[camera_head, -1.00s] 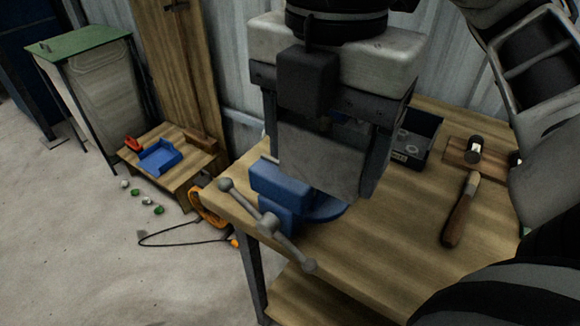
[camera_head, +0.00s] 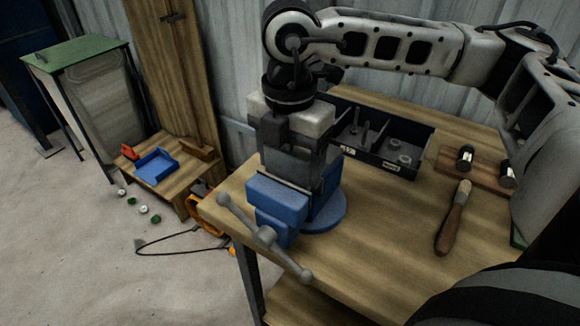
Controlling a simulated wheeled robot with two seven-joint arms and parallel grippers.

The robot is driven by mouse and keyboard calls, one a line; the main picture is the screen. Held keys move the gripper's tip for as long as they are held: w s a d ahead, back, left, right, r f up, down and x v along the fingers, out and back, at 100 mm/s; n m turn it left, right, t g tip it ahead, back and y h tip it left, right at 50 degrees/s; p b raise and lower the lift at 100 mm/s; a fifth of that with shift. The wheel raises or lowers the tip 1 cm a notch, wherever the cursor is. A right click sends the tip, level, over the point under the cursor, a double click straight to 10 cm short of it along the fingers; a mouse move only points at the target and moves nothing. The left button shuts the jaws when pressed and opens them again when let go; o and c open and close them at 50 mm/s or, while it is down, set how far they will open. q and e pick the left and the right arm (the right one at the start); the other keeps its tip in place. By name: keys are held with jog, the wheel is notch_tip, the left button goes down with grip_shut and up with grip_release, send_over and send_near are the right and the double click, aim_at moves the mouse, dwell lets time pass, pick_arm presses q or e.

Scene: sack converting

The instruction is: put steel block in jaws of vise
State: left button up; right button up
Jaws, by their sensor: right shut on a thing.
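The blue vise (camera_head: 275,190) stands at the near left corner of the wooden workbench, with its grey handle bar (camera_head: 264,236) facing me. My right gripper (camera_head: 290,160) points down over the vise, its fingers shut on the grey steel block (camera_head: 285,162). The block's lower edge is at the top of the vise, behind the front jaw; that jaw hides its bottom, so I cannot tell how deep it sits or whether it touches the jaws. My left gripper is not in view.
A black divided tray (camera_head: 400,168) with washers and upright pins stands behind the vise. A wooden-handled tool (camera_head: 455,217) and a wooden block with metal cylinders (camera_head: 484,168) lie to the right. The bench (camera_head: 380,235) is clear between. A low wooden table (camera_head: 185,180) stands at left.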

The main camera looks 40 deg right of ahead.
jog(key=shift+f, duration=1.05)
jog(key=shift+s+f+b, duration=0.1)
jog(key=shift+f+b, duration=0.2)
jog(key=o, duration=1.3)
jog(key=shift+r, duration=0.1)
jog(key=shift+c, duration=0.2)
notch_tip(320, 180, up, 12)
jog(key=shift+r, duration=0.25)
jog(key=shift+f, duration=0.1)
